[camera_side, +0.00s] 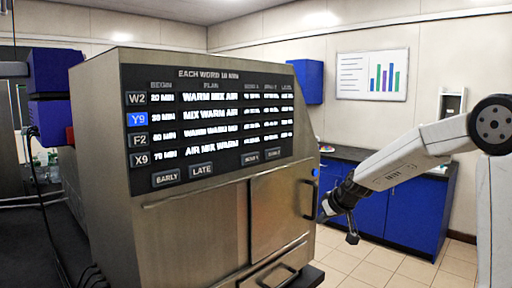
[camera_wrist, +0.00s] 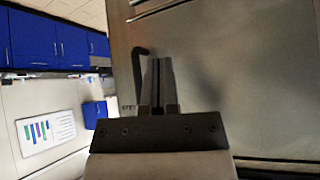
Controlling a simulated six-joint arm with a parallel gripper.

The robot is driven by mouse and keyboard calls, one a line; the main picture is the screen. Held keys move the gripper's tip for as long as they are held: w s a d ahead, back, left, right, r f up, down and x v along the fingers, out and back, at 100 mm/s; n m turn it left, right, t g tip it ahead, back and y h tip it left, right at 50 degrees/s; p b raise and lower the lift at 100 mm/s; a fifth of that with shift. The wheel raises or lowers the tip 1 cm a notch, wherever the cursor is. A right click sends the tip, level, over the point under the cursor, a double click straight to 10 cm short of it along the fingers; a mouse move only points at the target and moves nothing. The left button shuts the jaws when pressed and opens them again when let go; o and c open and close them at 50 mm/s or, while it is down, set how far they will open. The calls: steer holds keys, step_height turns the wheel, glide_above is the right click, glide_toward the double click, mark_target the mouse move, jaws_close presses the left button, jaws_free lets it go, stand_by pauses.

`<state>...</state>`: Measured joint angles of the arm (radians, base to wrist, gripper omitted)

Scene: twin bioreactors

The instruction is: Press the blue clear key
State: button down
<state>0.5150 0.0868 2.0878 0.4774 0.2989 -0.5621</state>
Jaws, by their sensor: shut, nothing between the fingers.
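A small round blue button (camera_side: 315,172) sits near the right edge of the steel cabinet's front, just above my gripper; I see no lettering on it, so I cannot tell if it is the clear key. My gripper (camera_side: 322,214) is low at the cabinet's right edge, close to the door handle. In the wrist view my gripper (camera_wrist: 158,62) is shut and empty, its fingers together in front of bare steel. No blue key shows in the wrist view. Whether the fingertips touch the cabinet cannot be told.
The steel cabinet (camera_side: 225,215) carries a black display panel (camera_side: 215,125) with a blue-lit Y9 tile (camera_side: 137,118). A dark door handle (camera_side: 309,199) stands out beside my gripper and shows in the wrist view (camera_wrist: 138,68). Blue cupboards (camera_side: 415,205) stand behind; the tiled floor is clear.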

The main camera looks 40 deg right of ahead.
mark_target(315, 172)
steer(key=d+r+m+h, duration=0.1)
steer(key=d+r, duration=0.3)
steer(key=d, duration=0.2)
steer(key=s+d+r+t+h, duration=0.1)
steer(key=d+r+h, duration=0.1)
steer(key=d+r, duration=0.2)
steer(key=d, duration=0.3)
steer(key=shift+d+r+m, duration=0.25)
steer(key=shift+d+m, duration=0.05)
steer(key=shift+m, duration=0.1)
steer(key=shift+w, duration=0.1)
steer(key=w, duration=0.8)
steer(key=shift+w, duration=0.3)
steer(key=shift+w, duration=0.85)
stand_by(2.4)
steer(key=shift+s, duration=0.2)
stand_by(0.3)
steer(key=shift+s, duration=0.65)
steer(key=shift+s, duration=0.15)
